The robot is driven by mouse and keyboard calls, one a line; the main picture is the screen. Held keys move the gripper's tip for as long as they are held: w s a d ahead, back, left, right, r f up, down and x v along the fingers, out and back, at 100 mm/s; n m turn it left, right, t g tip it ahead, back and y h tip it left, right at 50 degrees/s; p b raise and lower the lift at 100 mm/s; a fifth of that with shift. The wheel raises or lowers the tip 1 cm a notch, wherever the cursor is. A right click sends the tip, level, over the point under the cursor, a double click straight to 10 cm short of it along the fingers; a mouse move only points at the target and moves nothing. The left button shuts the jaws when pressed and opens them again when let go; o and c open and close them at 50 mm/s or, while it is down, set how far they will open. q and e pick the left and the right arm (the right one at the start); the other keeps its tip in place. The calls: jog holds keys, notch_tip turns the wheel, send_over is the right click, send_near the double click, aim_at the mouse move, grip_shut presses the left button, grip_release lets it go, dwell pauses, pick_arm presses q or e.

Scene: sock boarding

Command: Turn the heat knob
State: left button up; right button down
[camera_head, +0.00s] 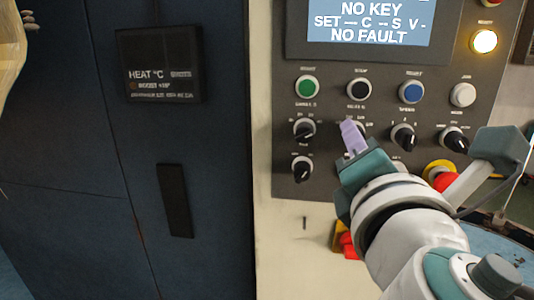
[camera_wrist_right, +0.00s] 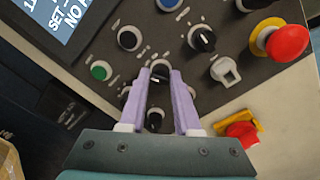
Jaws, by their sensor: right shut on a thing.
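My right gripper (camera_head: 352,138) reaches the control panel (camera_head: 331,187) from the lower right in the head view. Its two lilac fingers are shut on a black rotary knob (camera_wrist_right: 160,70), the second from the left in the upper knob row. In the head view the fingers mostly hide this knob. The small labels are too blurred to tell which knob is the heat one. The panel display (camera_head: 370,22) reads "NO KEY" and "NO FAULT". My left gripper is not in view.
Other black knobs (camera_head: 304,130) (camera_head: 403,137) stand close on both sides, with a lower-left knob (camera_head: 301,168) below. Green (camera_head: 307,87) and blue (camera_head: 411,92) buttons sit above. A red emergency button (camera_head: 446,184) is near my wrist. A dark cabinet (camera_head: 70,140) stands left.

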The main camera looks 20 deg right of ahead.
pick_arm(q)
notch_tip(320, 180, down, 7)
jog(key=b, duration=0.6)
jog(key=shift+b, duration=0.3)
pick_arm(e)
jog(key=shift+f+m+h, duration=0.1)
jog(key=shift+m+h, duration=0.05)
jog(key=shift+m, duration=2.2)
jog(key=shift+f+m+h, duration=0.1)
jog(key=shift+m+h, duration=0.05)
jog(key=shift+m, duration=2.2)
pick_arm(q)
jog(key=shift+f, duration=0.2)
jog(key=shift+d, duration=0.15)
pick_arm(e)
jog(key=c, duration=0.6)
grip_release()
jog(key=shift+r, duration=0.1)
jog(key=shift+c, duration=0.2)
